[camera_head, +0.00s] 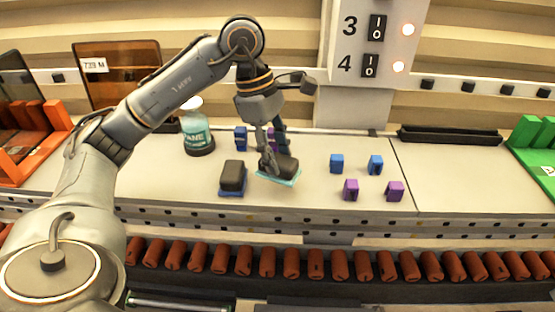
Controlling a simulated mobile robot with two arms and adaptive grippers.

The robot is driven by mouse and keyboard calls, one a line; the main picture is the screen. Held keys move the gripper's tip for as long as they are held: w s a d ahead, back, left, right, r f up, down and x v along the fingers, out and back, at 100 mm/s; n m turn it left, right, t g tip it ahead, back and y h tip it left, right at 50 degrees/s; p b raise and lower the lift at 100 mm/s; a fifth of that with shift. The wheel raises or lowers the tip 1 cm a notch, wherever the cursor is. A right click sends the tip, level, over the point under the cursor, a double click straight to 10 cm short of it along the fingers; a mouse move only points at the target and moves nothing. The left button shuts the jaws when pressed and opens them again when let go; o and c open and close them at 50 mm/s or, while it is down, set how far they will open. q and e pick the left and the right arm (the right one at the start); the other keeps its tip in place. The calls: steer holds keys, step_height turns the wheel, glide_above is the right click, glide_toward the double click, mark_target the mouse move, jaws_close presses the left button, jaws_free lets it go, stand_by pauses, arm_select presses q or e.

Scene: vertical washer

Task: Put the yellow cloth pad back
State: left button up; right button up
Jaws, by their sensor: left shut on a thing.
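My left gripper (269,160) is shut on a dark pad with a light-blue underside (287,168). This pad is slightly tilted, at or just above the grey worktop (310,207); I cannot tell if it touches. A second dark pad on a blue base (232,178) sits on the worktop just to the left, apart from the held one. I see no yellow on either pad, and no other yellow pad is in view. My right gripper is out of view.
A teal bottle (197,130) stands left of the gripper. Small blue blocks (336,163) and purple blocks (351,189) stand to the right, with others behind the gripper. An orange rack (30,140) and a green rack (535,140) flank the worktop. Red rollers (290,263) run along the front.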

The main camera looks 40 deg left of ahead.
arm_select(q)
steer(key=shift+w+a+f, duration=0.15)
steer(key=shift+w+f, duration=0.25)
steer(key=shift+f, duration=0.1)
step_height(320, 180, down, 4)
steer(key=shift+w+a+r+p, duration=0.15)
steer(key=shift+r+p, duration=0.1)
steer(key=shift+p, duration=0.3)
steer(key=shift+f, duration=0.1)
steer(key=o, duration=1)
